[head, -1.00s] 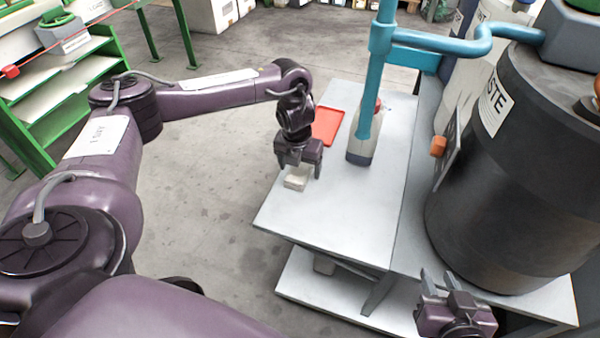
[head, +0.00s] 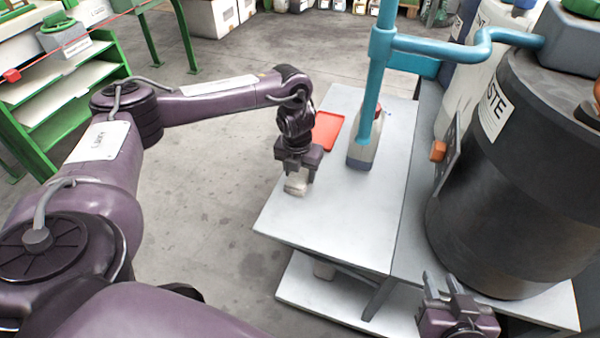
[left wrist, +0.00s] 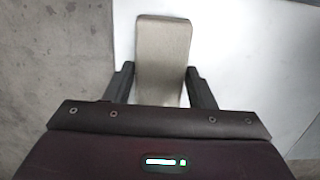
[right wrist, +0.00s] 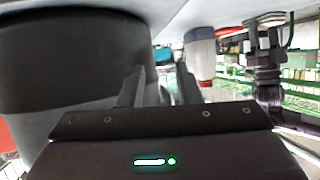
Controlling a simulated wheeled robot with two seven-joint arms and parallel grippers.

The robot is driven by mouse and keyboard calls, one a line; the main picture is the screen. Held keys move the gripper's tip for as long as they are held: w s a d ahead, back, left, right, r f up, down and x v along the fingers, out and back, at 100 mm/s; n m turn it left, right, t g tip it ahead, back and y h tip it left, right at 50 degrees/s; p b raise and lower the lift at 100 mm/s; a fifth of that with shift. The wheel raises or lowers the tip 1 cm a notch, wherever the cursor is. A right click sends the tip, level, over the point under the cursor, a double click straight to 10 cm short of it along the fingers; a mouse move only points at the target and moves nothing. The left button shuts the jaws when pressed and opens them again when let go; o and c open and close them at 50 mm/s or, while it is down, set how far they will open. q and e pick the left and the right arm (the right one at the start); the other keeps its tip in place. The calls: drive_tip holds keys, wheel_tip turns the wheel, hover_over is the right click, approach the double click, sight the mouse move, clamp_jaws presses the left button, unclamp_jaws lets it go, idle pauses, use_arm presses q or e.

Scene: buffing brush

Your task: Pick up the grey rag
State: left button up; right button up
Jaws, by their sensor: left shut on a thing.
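The grey rag (head: 296,186) is a small, pale grey-beige folded block at the left edge of the worktable (head: 340,215). My left gripper (head: 298,178) is above it, pointing down, shut on it with a finger on each side. In the left wrist view the rag (left wrist: 162,55) extends out between the two fingers of my left gripper (left wrist: 160,85). I cannot tell whether the rag still touches the table. My right gripper (head: 441,282) is open and empty beside the black drum at the lower right.
A red tray (head: 327,128) lies behind the left gripper. A bottle (head: 362,150) stands on the table near a teal post (head: 372,80). A black drum (head: 520,170) fills the right side. The table's front part is clear.

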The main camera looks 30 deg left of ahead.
sight(300, 173)
use_arm(q)
drive_tip(key=shift+r, duration=0.15)
